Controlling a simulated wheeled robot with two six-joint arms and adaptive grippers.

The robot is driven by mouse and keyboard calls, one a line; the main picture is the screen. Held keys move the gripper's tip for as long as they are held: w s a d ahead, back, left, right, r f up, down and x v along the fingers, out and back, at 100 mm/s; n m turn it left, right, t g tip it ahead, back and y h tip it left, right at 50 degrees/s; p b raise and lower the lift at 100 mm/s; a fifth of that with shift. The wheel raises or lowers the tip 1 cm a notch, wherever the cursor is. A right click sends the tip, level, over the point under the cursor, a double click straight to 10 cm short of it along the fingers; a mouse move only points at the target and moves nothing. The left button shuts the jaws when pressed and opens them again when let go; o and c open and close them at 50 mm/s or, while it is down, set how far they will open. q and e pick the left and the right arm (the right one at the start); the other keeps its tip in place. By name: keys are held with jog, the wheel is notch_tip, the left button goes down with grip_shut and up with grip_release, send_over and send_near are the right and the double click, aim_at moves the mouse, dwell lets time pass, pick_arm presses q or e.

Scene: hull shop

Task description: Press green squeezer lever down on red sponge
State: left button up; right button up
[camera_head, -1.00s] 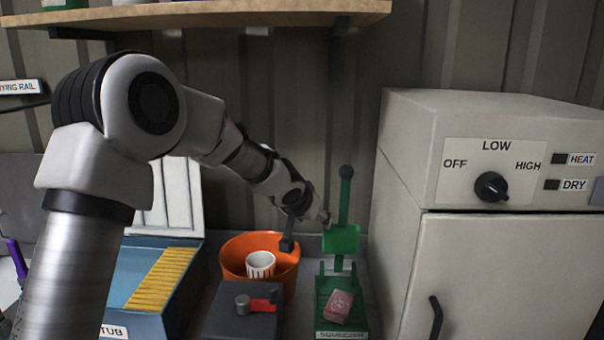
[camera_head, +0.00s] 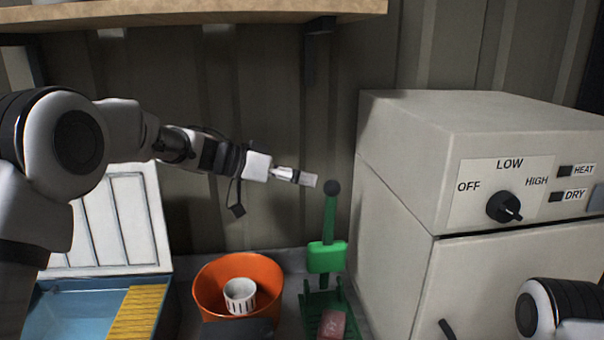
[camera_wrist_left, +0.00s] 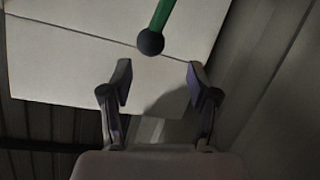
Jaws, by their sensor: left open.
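The green squeezer (camera_head: 327,257) stands on the counter with its lever (camera_head: 330,211) upright, topped by a dark ball knob (camera_head: 332,187). The red sponge (camera_head: 332,324) lies on the squeezer's base, cut off by the lower frame edge. My left gripper (camera_head: 310,180) is just left of the knob at about its height, apart from it and empty. In the left wrist view the left gripper (camera_wrist_left: 160,85) is open, and the lever's knob (camera_wrist_left: 150,42) is ahead of and between the fingertips, not gripped. Part of my right arm shows at lower right; its gripper is out of frame.
An orange bowl (camera_head: 208,305) holding a white cup (camera_head: 240,295) stands left of the squeezer. A blue tub (camera_head: 55,310) with a yellow ribbed board (camera_head: 140,312) is farther left. A large cabinet (camera_head: 395,210) stands close on the right. A shelf (camera_head: 190,14) hangs above.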

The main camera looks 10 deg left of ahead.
aim_at(332, 184)
pick_arm(q)
jog(key=shift+g, duration=0.3)
jog(key=d, duration=0.2)
jog(key=d+p, duration=0.1)
jog(key=d, duration=0.1)
jog(key=d+f, duration=0.1)
jog(key=d, duration=0.1)
jog(key=shift+w, duration=0.2)
jog(key=shift+w+d+f+p, duration=0.15)
jog(key=shift+w+d+f, duration=0.05)
jog(key=shift+w+f, duration=0.25)
jog(key=shift+w+d+f+p, duration=0.15)
jog(key=shift+w+d+f, duration=0.05)
jog(key=shift+w+f, duration=0.2)
jog(key=shift+w+a+f, duration=0.1)
jog(key=shift+w+a, duration=0.05)
jog(key=shift+w, duration=0.15)
jog(key=shift+s+r, duration=0.2)
jog(key=shift+s, duration=0.05)
jog(key=shift+c, duration=0.7)
jog(key=shift+s+d+r, duration=0.1)
jog(key=shift+s+d, duration=0.1)
jog(key=c, duration=0.5)
grip_shut()
jog(key=shift+w, duration=0.1)
pick_arm(e)
jog(key=shift+w+a+r, duration=0.1)
jog(key=shift+a+r, duration=0.05)
jog(key=shift+r, duration=0.7)
